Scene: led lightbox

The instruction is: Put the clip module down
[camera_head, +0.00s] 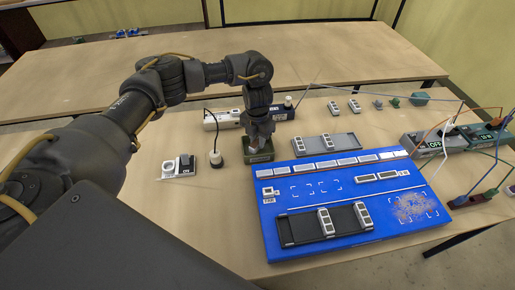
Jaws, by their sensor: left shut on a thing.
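My left gripper (260,140) points down just left of the blue board's far left corner. It is shut on a dark green block (260,156), which appears to be the clip module. The fingers cover its upper part. The block is at or very near the wooden table's surface; I cannot tell whether it touches. My right gripper is not in view.
A blue board (310,212) with a black tray (291,231) lies right of the gripper. A grey tray (322,146) stands behind it. Cabled boxes (428,142) stand right.

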